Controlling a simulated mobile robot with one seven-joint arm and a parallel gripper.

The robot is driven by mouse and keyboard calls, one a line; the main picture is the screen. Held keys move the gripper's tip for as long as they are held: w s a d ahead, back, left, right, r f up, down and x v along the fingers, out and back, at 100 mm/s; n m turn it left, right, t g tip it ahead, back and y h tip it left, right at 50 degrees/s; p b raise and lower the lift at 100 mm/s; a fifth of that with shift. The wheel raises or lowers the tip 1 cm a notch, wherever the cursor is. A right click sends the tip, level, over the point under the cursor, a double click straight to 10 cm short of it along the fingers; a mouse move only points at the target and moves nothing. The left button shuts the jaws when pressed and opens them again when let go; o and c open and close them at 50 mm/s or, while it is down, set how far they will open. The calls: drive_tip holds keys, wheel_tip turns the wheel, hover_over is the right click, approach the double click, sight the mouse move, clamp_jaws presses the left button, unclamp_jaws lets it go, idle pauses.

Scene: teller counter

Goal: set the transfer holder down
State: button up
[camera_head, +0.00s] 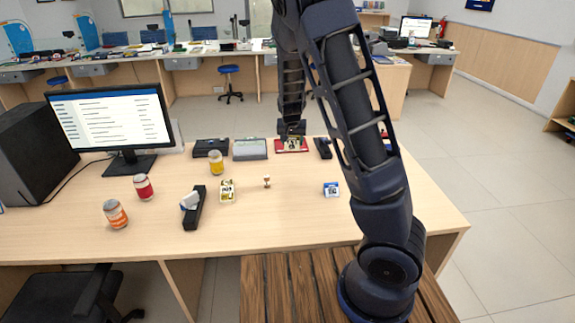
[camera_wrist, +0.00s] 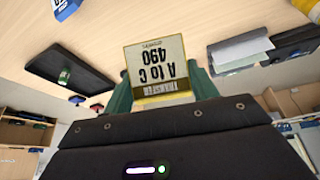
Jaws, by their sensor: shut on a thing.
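The transfer holder (camera_wrist: 157,62) is a small yellowish card holder printed "TRANSFER A to C 450", upside down in the wrist view. My gripper (camera_wrist: 161,92) is shut on it, with a greenish finger on each side. The holder's lower end is hidden behind the gripper body. In the head view my gripper (camera_head: 291,132) is at the far side of the desk, over or just in front of a red flat item (camera_head: 291,147). The holder is too small there to make out clearly, and I cannot tell whether it touches anything below.
A grey tray (camera_head: 250,149) and a dark box (camera_head: 210,148) are left of my gripper; a black item (camera_head: 323,149) is right. Nearer are a yellow can (camera_head: 216,163), a card stand (camera_head: 227,191), a small stamp (camera_head: 267,182) and a blue-white box (camera_head: 331,189). The front-centre desk is clear.

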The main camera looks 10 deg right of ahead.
drive_tip(key=m, duration=0.2)
hover_over(287, 164)
drive_tip(key=s, duration=0.2)
drive_tip(key=shift+h, duration=0.4)
drive_tip(key=f, duration=1.3)
drive_tip(key=w+f, duration=0.1)
drive_tip(key=f, duration=0.6)
drive_tip(key=shift+a+f, duration=0.35)
drive_tip(key=shift+f, duration=0.2)
drive_tip(key=o, duration=1)
drive_tip(key=shift+r, duration=0.1)
